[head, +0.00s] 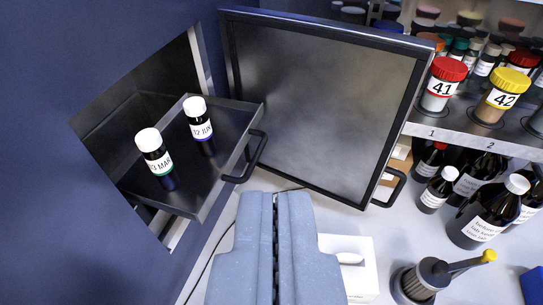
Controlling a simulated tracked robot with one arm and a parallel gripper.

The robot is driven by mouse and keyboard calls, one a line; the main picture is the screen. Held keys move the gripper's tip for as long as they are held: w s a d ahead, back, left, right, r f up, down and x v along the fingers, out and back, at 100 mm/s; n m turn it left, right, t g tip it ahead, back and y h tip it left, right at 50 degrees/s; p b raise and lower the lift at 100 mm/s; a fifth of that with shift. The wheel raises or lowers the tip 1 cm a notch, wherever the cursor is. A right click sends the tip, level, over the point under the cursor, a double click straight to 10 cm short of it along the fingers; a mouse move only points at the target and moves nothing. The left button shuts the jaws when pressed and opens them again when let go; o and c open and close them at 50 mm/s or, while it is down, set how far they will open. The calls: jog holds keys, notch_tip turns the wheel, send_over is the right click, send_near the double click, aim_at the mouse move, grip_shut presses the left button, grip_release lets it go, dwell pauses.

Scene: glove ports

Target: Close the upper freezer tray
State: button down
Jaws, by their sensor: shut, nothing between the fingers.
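The upper freezer tray (228,116) is a dark metal tray at the left, pulled part way out of an opening in the blue wall. Its black handle (248,158) is on the front edge. Two white-capped bottles stand on it, one labelled 12 JUN (199,121) and one labelled 13 MAR (154,152). The freezer door (318,105) stands open to the right of the tray. My gripper (275,197) is shut and empty at the bottom centre, just below and right of the tray handle. I cannot tell whether it touches the handle.
The door's handle (392,186) sticks out at its right. A shelf (480,136) holds jars 41 (443,84) and 42 (501,96), with brown bottles (488,212) below.

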jog(key=w+d+f+m+g+y+p, duration=0.1)
jog(key=w+f+g+y+p, duration=0.1)
jog(key=w+f+g+p, duration=0.45)
jog(key=w+d+f+m+g+y+p, duration=0.1)
jog(key=w+f+g+y+p, duration=0.2)
jog(key=w+p, duration=0.65)
jog(key=w+a+f+h, duration=0.1)
jog(key=w+a+f, duration=0.1)
jog(key=w+f, duration=0.4)
notch_tip(320, 180, down, 4)
jog(key=shift+a+r+t, duration=0.15)
jog(key=shift+a+t, duration=0.2)
jog(key=shift+a, duration=0.05)
jog(key=shift+w, duration=0.1)
